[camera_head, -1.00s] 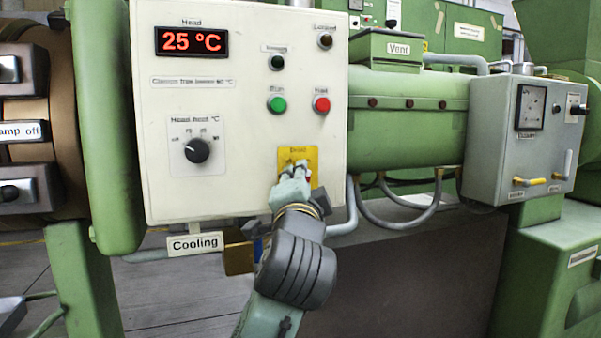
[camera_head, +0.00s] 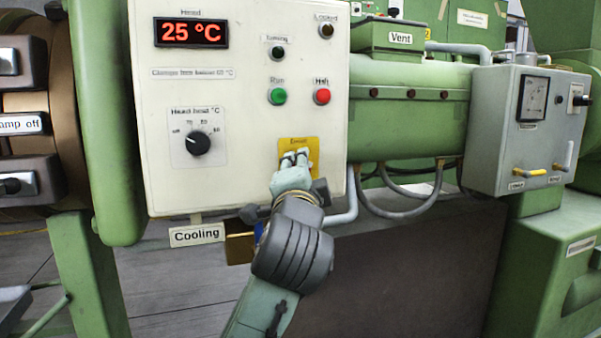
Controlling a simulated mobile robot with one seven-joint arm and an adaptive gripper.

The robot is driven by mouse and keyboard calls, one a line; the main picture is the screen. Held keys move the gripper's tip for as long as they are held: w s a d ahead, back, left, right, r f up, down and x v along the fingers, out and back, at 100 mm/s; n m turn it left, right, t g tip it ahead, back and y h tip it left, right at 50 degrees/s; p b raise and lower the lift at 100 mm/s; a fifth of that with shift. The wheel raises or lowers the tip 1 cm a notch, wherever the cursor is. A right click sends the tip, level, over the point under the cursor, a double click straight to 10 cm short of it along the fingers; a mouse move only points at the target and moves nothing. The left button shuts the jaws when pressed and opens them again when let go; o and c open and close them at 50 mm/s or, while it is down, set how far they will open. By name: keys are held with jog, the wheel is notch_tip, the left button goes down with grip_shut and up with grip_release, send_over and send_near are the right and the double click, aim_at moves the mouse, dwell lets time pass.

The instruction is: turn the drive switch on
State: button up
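The panel also has a green button (camera_head: 277,96), a red button (camera_head: 322,96), a head heat dial (camera_head: 198,143) and a display (camera_head: 191,33) reading 25 °C. A "Cooling" sign (camera_head: 196,235) and a brass block (camera_head: 240,248) hang below. A grey box (camera_head: 505,150) stands to the right.

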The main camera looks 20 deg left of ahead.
jog(key=shift+o, duration=0.8)
jog(key=shift+s, duration=0.1)
jog(key=v, duration=0.7)
jog(key=shift+s, duration=0.2)
